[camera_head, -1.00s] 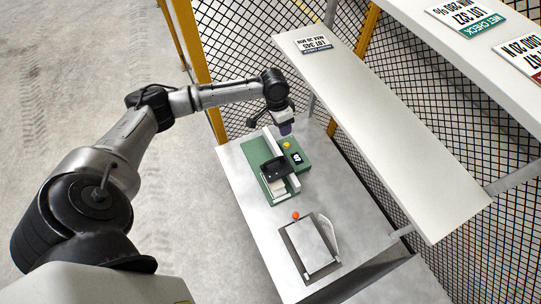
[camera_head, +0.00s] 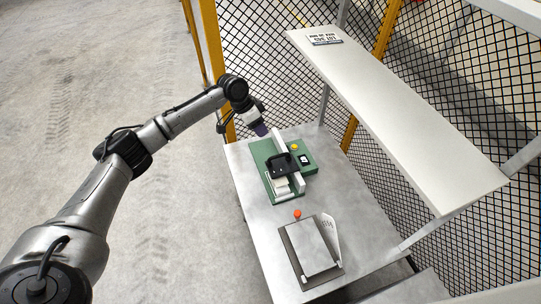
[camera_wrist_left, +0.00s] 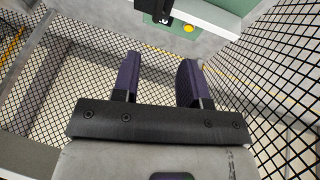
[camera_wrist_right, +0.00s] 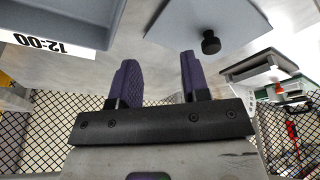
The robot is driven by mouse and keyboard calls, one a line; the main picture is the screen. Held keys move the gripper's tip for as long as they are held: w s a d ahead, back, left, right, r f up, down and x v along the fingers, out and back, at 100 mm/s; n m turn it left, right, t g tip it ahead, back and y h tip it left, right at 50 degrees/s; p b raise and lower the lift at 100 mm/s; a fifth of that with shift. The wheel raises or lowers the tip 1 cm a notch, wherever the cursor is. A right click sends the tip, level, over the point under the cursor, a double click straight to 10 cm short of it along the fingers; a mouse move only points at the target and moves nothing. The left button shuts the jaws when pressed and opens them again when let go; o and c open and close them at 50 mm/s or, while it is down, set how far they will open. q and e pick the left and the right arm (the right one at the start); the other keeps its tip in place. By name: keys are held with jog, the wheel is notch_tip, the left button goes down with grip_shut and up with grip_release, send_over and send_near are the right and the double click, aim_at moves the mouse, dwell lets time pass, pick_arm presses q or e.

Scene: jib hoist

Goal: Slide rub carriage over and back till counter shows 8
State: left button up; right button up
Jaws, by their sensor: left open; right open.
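The rub tester has a green base (camera_head: 258,150) and stands on the metal table. Its black carriage (camera_head: 284,164) sits around the middle of the base. A yellow button (camera_head: 295,147) and a small dark counter (camera_head: 304,160) are on its right side; the digits are too small to read. My left gripper (camera_head: 261,130) is open and empty, apart from the carriage, by the tester's far end. In the left wrist view its jaws (camera_wrist_left: 157,65) are spread, with the yellow button (camera_wrist_left: 188,28) beyond them. My right gripper (camera_wrist_right: 157,78) is open and empty, outside the head view.
A grey plate device (camera_head: 313,248) with an orange-red knob (camera_head: 298,214) lies nearer on the table (camera_head: 255,215). A white shelf (camera_head: 400,120) runs along the right, above table level. Mesh fencing and yellow posts (camera_head: 209,45) stand behind. The right wrist view shows a black knob (camera_wrist_right: 211,43).

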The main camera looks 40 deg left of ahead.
pick_arm(q)
send_over(282, 163)
jog(key=s+a, duration=0.1)
jog(key=a, duration=0.1)
notch_tip(282, 163, down, 13)
jog(key=shift+s+r+b, duration=0.1)
jog(key=shift+r+b, duration=0.05)
jog(key=shift+b, duration=0.3)
jog(key=shift+c, duration=0.2)
grip_shut()
